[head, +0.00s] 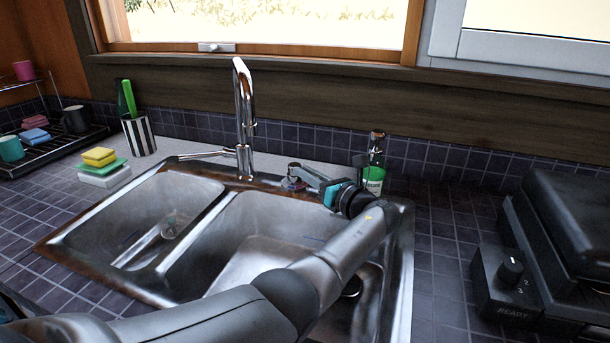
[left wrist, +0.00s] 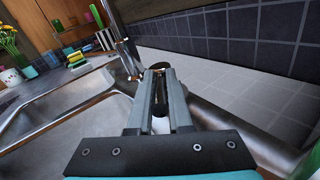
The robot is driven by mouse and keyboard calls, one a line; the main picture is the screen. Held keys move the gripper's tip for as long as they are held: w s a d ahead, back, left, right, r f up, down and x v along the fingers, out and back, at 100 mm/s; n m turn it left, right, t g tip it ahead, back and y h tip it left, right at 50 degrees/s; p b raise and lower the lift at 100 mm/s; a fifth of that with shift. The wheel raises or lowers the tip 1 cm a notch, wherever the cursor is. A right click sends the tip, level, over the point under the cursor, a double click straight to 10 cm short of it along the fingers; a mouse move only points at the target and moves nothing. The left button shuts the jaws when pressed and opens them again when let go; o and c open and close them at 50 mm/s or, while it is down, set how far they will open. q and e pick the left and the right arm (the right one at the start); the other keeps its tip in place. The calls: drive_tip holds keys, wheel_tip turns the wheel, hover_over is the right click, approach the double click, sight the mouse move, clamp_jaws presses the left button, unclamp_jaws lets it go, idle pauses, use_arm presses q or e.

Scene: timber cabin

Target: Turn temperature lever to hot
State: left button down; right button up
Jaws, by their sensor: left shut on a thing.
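The chrome faucet (head: 244,115) stands at the back of the double sink, with a thin handle (head: 205,156) pointing left from its base. To its right on the sink's back rim is a small fixture with a reddish-blue base (head: 291,184), which appears to be the temperature lever. My left gripper (head: 300,174) reaches over the right basin and is shut at this fixture; the fingers hide most of it. In the left wrist view the gripper's fingertips (left wrist: 158,70) are close together around a small dark part. My right gripper is not in view.
A green bottle (head: 374,165) stands just behind and right of my left wrist. Sponges (head: 100,158) and a striped cup (head: 139,136) are left of the faucet. A dark appliance (head: 560,235) stands at the right. Both sink basins (head: 150,220) look empty.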

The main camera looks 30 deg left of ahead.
use_arm(q)
drive_tip(key=shift+a, duration=0.65)
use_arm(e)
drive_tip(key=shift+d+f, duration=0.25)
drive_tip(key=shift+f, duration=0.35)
use_arm(q)
drive_tip(key=c, duration=1.1)
unclamp_jaws()
drive_tip(key=shift+o, duration=1.3)
drive_tip(key=shift+a+f, duration=0.3)
drive_tip(key=shift+f, duration=0.05)
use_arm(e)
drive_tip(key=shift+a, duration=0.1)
use_arm(q)
drive_tip(key=shift+d+f, duration=0.15)
drive_tip(key=shift+d, duration=0.1)
drive_tip(key=p+v, duration=0.4)
drive_tip(key=v, duration=0.3)
drive_tip(key=shift+d+r+p, duration=0.3)
drive_tip(key=shift+r+p, duration=0.1)
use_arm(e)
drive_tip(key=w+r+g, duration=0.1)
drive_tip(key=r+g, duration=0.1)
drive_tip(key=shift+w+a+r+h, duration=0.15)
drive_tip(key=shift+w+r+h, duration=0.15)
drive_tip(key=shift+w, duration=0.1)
